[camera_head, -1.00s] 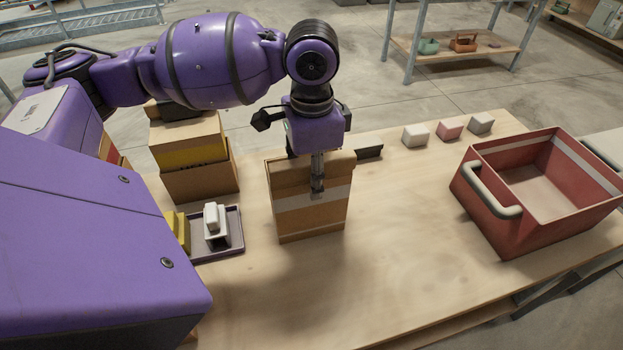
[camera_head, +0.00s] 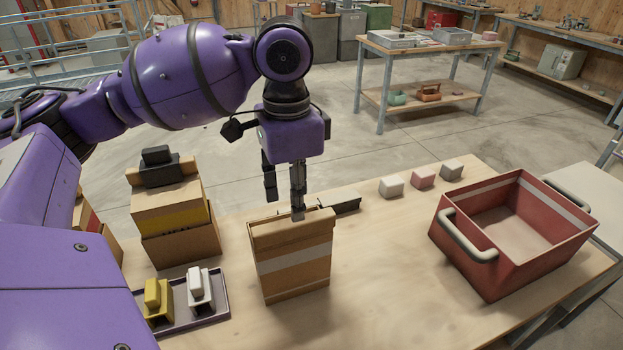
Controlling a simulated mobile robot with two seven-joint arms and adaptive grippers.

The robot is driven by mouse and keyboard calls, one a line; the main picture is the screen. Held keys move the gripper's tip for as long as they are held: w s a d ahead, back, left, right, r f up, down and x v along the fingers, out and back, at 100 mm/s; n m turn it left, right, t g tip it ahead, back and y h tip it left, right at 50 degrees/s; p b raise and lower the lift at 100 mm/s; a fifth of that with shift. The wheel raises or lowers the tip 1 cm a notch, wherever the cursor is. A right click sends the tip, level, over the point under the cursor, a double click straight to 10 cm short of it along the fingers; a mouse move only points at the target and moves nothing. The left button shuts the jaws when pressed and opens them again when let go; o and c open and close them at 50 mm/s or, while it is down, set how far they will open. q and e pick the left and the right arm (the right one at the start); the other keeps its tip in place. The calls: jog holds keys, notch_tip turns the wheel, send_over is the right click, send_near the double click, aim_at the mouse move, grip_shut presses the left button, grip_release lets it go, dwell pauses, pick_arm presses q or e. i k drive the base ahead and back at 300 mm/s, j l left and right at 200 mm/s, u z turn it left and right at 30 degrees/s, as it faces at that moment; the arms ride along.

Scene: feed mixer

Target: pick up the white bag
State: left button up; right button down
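A small white block-like bag (camera_head: 391,187) lies on the wooden table right of centre, in a row with a pink one and a grey one. Another small white thing (camera_head: 200,287) stands on the tray at the front left; I cannot tell which of the two is the task's bag. My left gripper (camera_head: 284,207) points down over the tall cardboard box (camera_head: 292,257), well left of the white bag in the row. Its fingers are apart, with nothing seen between them. One fingertip overlaps the box's top edge. My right gripper is out of view.
A red crate (camera_head: 466,278) with pale handles stands at the right. A pink bag (camera_head: 423,178) and a grey bag (camera_head: 451,169) lie behind it. Stacked cardboard boxes (camera_head: 180,248) stand at the left, behind the dark tray (camera_head: 222,311).

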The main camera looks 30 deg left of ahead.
aim_at(291, 260)
jog(key=k+l, duration=0.75)
jog(key=k, duration=0.1)
